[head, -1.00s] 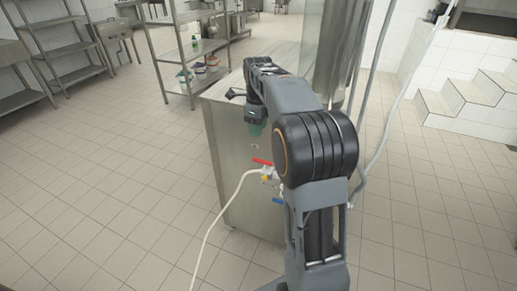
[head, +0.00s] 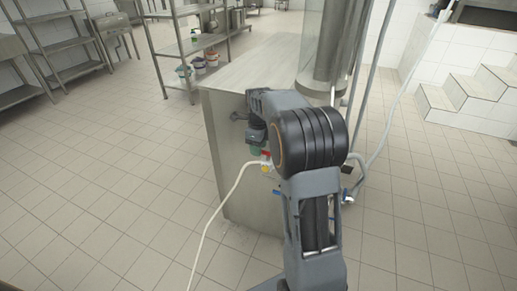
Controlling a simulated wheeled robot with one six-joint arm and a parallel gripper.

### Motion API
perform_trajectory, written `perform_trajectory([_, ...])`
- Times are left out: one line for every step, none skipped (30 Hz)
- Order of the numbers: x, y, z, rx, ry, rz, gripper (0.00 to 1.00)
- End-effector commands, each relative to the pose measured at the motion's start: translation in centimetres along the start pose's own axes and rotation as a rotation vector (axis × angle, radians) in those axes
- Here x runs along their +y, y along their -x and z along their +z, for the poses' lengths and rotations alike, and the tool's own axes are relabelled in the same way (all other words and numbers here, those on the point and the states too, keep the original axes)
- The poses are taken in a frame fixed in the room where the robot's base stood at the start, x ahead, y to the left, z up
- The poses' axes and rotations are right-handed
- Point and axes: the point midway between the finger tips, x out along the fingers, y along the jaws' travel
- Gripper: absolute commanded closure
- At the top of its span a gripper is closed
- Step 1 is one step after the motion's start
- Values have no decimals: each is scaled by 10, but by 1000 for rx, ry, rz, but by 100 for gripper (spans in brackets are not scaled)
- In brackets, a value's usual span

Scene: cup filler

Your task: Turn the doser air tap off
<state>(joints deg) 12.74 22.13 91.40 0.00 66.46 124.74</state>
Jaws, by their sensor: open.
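A tap with a red lever (head: 266,156) and a yellow fitting (head: 265,168) sits on the side of the steel cabinet (head: 232,180). A cream hose (head: 215,213) runs from it to the floor. Part of the lever is hidden behind my gripper. A blue handle (head: 277,191) shows just below, mostly covered by my arm. My gripper (head: 256,151) is open, pointing down at the red lever, overlapping its left part in the picture. I cannot tell whether it touches the lever.
The cabinet top (head: 255,68) is bare at left, with a steel cylinder (head: 321,50) at right. Grey hoses (head: 375,140) hang at the right, near another blue-handled fitting (head: 347,197). Steel shelving (head: 187,45) stands behind. The tiled floor (head: 110,200) is clear at left.

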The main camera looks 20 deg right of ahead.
Motion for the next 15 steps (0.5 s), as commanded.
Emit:
perform_trajectory([0, -2, 0, 0, 0, 0, 58])
perform_trajectory([0, -3, 0, 0, 0, 0, 58])
perform_trajectory([0, -3, 0, 0, 0, 0, 58])
perform_trajectory([0, -3, 0, 0, 0, 0, 58])
perform_trajectory([0, -4, 0, 0, 0, 0, 58])
perform_trajectory([0, -4, 0, 0, 0, 0, 58])
perform_trajectory([0, -4, 0, 0, 0, 0, 58])
perform_trajectory([0, -3, 0, 0, 0, 0, 58])
perform_trajectory([0, -3, 0, 0, 0, 0, 58])
perform_trajectory([0, -3, 0, 0, 0, 0, 58])
perform_trajectory([0, -3, 0, 0, 0, 0, 58])
perform_trajectory([0, -3, 0, 0, 0, 0, 62])
perform_trajectory([0, -3, 0, 0, 0, 0, 65])
perform_trajectory([0, -3, 0, 0, 0, 0, 68])
perform_trajectory([0, -3, 0, 0, 0, 0, 72])
